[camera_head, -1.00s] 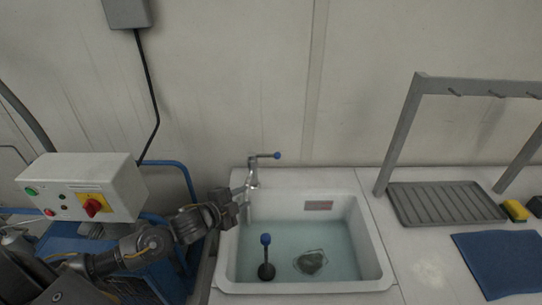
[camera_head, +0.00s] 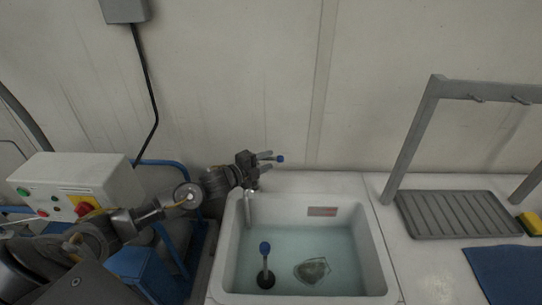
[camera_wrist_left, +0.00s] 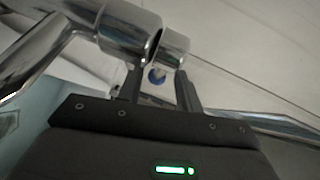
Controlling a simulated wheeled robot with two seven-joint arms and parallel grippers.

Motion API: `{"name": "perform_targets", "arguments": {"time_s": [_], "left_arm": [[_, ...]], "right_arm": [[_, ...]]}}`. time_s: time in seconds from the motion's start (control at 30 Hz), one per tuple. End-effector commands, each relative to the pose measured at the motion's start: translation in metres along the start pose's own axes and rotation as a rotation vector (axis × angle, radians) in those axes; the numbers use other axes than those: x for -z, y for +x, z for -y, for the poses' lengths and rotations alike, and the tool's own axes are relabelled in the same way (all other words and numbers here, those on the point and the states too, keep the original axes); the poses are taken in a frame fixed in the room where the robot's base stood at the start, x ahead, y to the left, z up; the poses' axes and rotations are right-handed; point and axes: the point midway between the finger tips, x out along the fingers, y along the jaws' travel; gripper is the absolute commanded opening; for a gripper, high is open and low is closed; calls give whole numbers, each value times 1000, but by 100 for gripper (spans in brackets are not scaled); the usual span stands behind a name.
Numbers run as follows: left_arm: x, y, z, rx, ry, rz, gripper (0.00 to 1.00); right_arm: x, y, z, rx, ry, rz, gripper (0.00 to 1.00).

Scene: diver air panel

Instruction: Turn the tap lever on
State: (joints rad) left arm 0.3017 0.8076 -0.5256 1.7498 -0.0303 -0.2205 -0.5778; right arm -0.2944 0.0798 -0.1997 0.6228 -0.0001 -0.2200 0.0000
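The tap (camera_head: 251,205) stands at the back left rim of the white sink, its body partly hidden by my left gripper. My left gripper (camera_head: 269,161) is at the tap's top, fingers pointing right towards the knob. The chrome tap (camera_wrist_left: 130,32) is close to the fingers there. I cannot tell whether a finger touches the lever. My right gripper is out of view.
The sink (camera_head: 383,262) holds water, an upright blue-knobbed plunger-like piece (camera_head: 265,262) and a submerged object (camera_head: 312,269). A control box (camera_head: 78,185) stands left. A grey rack (camera_head: 408,140), ribbed tray (camera_head: 455,214) and blue cloth (camera_head: 505,272) are right.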

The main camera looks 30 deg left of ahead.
Motion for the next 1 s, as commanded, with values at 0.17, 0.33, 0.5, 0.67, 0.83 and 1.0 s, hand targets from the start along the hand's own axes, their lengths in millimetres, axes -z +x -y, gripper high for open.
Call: {"name": "perform_targets", "arguments": {"time_s": [0.17, 0.33, 0.5, 0.67, 0.83, 1.0], "left_arm": [[0, 21, 2, 2, -1, 0, 35], [1, 27, 0, 0, 0, -1, 35], [1, 27, 0, 0, 0, -1, 35], [0, 27, 0, 0, 0, -1, 21], [0, 27, 0, 0, 0, -1, 0], [0, 27, 0, 0, 0, -1, 0]], "right_arm": [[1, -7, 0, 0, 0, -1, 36], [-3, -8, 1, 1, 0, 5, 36], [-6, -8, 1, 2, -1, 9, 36], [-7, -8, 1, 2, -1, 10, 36], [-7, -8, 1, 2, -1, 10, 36], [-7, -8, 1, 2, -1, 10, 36]]}}
